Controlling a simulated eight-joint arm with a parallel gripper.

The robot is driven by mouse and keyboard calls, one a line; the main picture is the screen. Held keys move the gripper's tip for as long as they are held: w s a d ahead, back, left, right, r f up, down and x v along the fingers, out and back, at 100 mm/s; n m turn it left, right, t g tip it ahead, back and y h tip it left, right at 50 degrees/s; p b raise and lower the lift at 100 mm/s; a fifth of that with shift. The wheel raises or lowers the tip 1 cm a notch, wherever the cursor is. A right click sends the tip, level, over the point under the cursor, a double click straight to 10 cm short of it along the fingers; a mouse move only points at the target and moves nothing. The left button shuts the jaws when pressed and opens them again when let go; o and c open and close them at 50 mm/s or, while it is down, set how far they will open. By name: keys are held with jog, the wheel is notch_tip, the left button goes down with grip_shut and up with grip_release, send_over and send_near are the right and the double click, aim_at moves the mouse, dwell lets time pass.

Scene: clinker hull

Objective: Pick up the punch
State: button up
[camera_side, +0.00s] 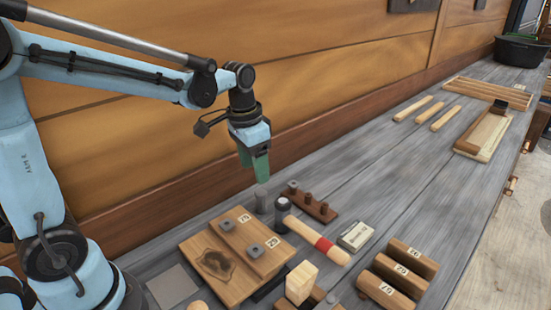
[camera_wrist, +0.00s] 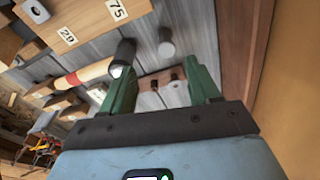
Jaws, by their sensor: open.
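A grey upright cylinder (camera_side: 262,202) stands on the bench by the back corner of the labelled board; it looks like the punch, but I cannot be certain. It also shows in the wrist view (camera_wrist: 166,44), beyond my fingertips. My gripper (camera_side: 260,174) hangs above it, green fingers pointing down, apart from it. In the wrist view my gripper (camera_wrist: 163,78) has its fingers spread with nothing held between them. A small brown rack (camera_side: 318,212) with several short pegs stands to the right of the cylinder; its pegs show beyond and between the fingers in the wrist view.
A hammer (camera_side: 318,240) with a red-banded handle lies close to the cylinder. The wooden board (camera_side: 205,240) carries metal plates and number labels. Labelled blocks (camera_side: 400,268) lie at front right. The plank wall (camera_side: 330,75) rises behind.

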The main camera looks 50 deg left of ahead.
aim_at(261, 192)
jog(key=f, duration=0.4)
jog(key=w+f, duration=0.1)
jog(key=f, duration=0.1)
jog(key=shift+f, duration=0.3)
jog(key=shift+w+a+f, duration=0.1)
jog(key=shift+w+f, duration=0.1)
jog(key=shift+f, duration=0.7)
jog(key=shift+w+a+f, duration=0.1)
jog(key=shift+w+f, duration=0.15)
jog(key=shift+f, duration=0.6)
jog(key=shift+w+f, duration=0.2)
jog(key=shift+f, duration=0.7)
grip_shut()
jog(key=shift+r, duration=0.1)
